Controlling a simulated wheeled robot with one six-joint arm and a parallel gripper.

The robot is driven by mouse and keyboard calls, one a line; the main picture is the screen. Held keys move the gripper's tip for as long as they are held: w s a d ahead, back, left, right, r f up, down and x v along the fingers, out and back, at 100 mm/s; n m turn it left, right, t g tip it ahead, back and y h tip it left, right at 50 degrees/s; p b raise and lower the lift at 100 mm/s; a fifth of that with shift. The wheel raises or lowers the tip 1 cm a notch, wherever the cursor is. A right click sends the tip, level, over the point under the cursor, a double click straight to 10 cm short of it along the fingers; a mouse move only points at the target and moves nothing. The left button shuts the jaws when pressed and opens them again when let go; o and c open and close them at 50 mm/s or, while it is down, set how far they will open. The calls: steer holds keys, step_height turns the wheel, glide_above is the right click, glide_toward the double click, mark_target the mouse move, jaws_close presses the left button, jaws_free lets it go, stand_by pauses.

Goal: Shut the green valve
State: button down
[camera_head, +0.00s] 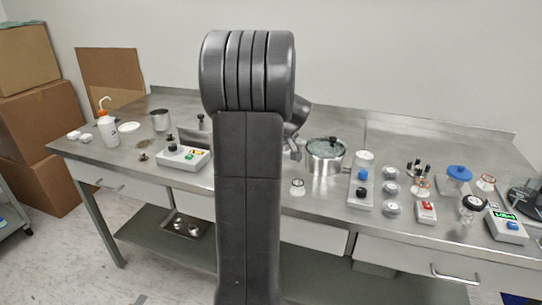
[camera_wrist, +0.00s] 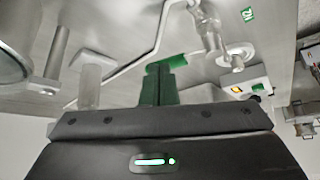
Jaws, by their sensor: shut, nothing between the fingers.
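In the wrist view, a green bar (camera_wrist: 167,62), apparently the green valve's handle, lies across the tips of my gripper (camera_wrist: 163,78). My gripper's narrow dark green fingers are shut together with nothing between them. I cannot tell whether they touch the bar. A metal fitting with a round end (camera_wrist: 212,32) stands right of it, near a green label (camera_wrist: 247,14). In the head view my arm hides my gripper and the green valve. A small metal part (camera_head: 295,150) shows just right of my arm.
A steel bench (camera_head: 330,207) runs along the wall. A lidded pot (camera_head: 325,157) stands right of my arm, with several knobs and small devices beyond it. A control box (camera_head: 184,158) and a wash bottle (camera_head: 108,130) stand left. A clear cylinder (camera_wrist: 88,85) is close left of my fingers.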

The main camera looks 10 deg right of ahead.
steer(key=shift+a, duration=0.1)
steer(key=shift+s+a+b, duration=0.3)
steer(key=shift+s+a, duration=0.15)
steer(key=shift+s, duration=0.05)
steer(key=shift+r, duration=0.1)
